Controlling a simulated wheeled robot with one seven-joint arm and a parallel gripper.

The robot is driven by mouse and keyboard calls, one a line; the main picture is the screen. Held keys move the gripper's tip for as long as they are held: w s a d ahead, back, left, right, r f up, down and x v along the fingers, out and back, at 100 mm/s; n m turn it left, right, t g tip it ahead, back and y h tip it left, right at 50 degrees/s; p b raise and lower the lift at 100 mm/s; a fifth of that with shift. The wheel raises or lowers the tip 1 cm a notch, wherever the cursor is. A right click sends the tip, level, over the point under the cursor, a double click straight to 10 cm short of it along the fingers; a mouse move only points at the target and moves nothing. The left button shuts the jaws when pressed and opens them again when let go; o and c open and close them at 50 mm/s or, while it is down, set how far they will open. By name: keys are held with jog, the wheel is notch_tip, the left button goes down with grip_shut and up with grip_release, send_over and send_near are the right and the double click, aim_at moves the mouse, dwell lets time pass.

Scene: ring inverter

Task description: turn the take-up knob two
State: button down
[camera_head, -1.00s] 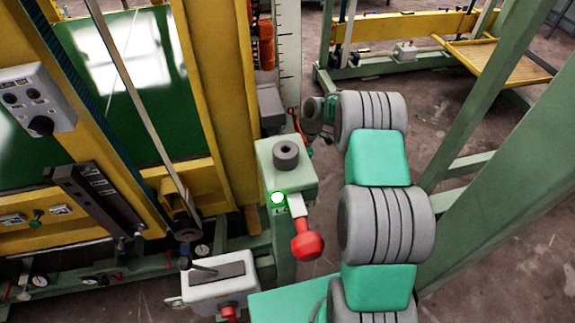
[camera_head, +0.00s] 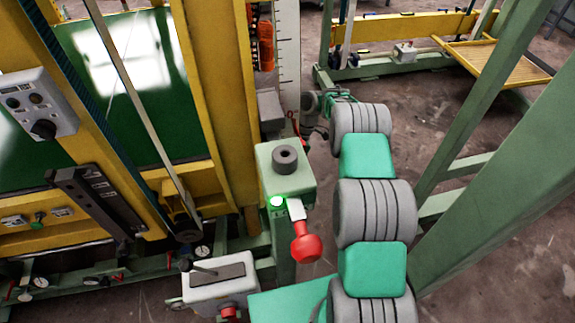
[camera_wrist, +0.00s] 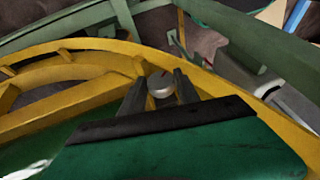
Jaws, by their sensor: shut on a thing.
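A small round grey knob (camera_wrist: 160,84) with a red mark on its face shows near the middle of the wrist view. The two dark fingers of my gripper (camera_wrist: 160,92) stand on either side of it, shut on it. Whether this is take-up knob two cannot be read, as no label shows. In the head view my arm reaches away toward the back, and I cannot make out the fingertips or the held knob there.
A green post (camera_head: 490,180) rises on the right. A yellow frame (camera_wrist: 60,122) curves around the knob.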

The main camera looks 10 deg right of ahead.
jog(key=shift+w+g, duration=0.1)
jog(key=shift+g, duration=0.2)
jog(key=c, duration=0.9)
grip_release()
jog(key=p+v, duration=0.8)
jog(key=p, duration=0.1)
jog(key=shift+p, duration=0.35)
jog(key=shift+f, duration=0.1)
